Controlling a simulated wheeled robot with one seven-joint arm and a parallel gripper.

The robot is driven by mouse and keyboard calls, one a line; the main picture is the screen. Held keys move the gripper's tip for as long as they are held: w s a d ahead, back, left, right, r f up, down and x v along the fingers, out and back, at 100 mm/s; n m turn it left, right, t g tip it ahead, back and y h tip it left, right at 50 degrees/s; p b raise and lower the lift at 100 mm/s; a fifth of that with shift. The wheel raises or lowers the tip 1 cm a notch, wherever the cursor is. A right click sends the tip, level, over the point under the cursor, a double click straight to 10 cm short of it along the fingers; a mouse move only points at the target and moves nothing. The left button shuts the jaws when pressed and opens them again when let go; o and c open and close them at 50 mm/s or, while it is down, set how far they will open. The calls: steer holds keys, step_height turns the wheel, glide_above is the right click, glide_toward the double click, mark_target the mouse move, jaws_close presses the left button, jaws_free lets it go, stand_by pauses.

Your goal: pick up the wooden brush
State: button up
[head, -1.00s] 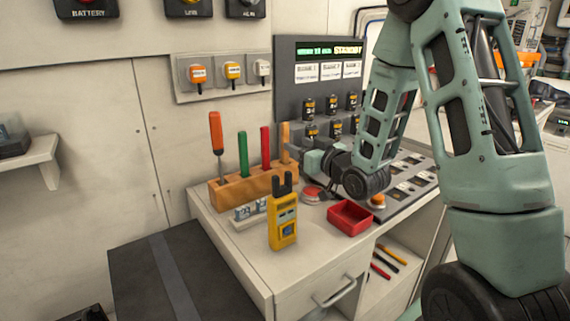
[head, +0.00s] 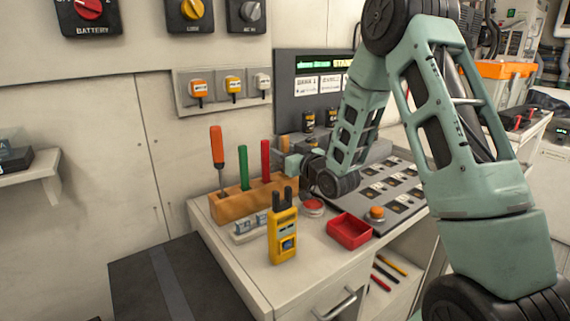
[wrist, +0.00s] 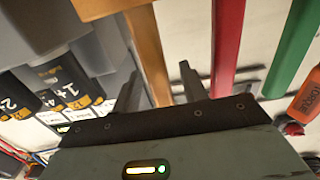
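The wooden brush is a tan upright piece at the right end of a wooden holder block (head: 232,205). In the head view the brush (head: 284,144) is partly hidden by my gripper (head: 292,163). In the wrist view the brush's tan handle (wrist: 148,52) runs down between the two dark fingers of my gripper (wrist: 160,88). The fingers stand apart with a gap to either side of the handle, so the gripper is open. The handle's lower end is hidden behind the gripper body.
A red-handled tool (head: 265,160), a green one (head: 243,168) and an orange-handled screwdriver (head: 217,150) stand beside the brush. A yellow meter (head: 283,235) and red tray (head: 349,231) are in front. The control panel (head: 300,90) rises close behind.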

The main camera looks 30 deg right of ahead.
jaws_close()
